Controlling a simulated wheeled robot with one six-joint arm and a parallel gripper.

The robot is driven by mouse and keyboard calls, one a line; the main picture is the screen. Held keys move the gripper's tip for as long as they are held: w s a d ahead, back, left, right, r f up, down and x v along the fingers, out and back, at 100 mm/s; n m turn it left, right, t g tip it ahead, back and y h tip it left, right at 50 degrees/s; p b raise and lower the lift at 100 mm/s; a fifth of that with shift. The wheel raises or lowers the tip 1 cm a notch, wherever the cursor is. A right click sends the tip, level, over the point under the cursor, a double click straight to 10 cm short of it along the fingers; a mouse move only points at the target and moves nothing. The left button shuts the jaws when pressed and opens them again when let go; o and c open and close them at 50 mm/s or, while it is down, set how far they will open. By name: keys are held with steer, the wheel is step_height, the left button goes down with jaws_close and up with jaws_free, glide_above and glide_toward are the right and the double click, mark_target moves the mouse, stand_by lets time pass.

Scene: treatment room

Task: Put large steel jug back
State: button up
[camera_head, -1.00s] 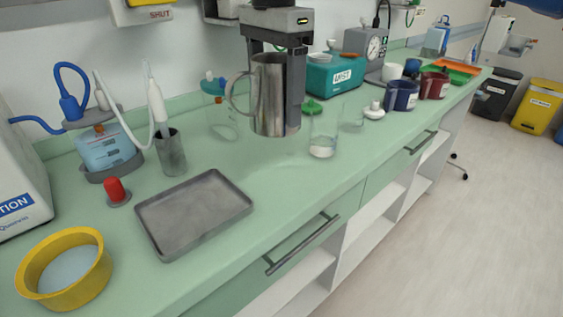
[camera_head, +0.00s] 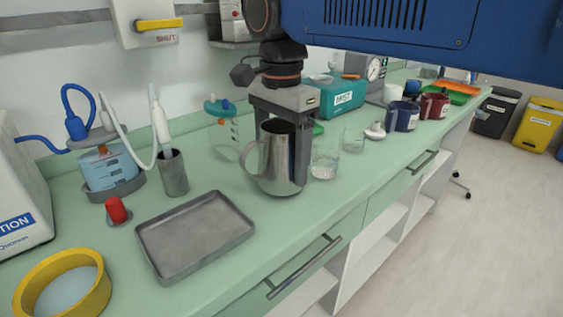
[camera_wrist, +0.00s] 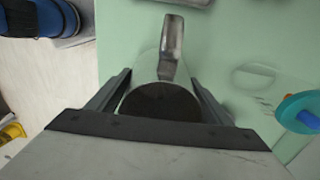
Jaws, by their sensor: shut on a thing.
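The large steel jug (camera_head: 279,160) is upright over the green counter, between the steel tray and a glass beaker. Its handle points left in the head view. My gripper (camera_head: 284,150) comes down from above and is shut on the jug's body, one finger on each side. In the wrist view the jug's dark round mouth (camera_wrist: 160,102) lies between my gripper's fingers (camera_wrist: 161,92), with the handle (camera_wrist: 172,48) towards the top. The jug's base is at or just above the counter; I cannot tell if it touches.
Glass beakers (camera_head: 324,163) stand close to the jug's right. A clear vessel with a teal top (camera_head: 219,108) is behind left. Blue (camera_head: 403,117) and dark red mugs (camera_head: 434,106) stand further right.

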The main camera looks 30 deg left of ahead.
steer(key=shift+f, duration=0.5)
steer(key=o, duration=1.4)
steer(key=shift+f, duration=0.15)
steer(key=shift+o, duration=0.2)
step_height(320, 180, up, 12)
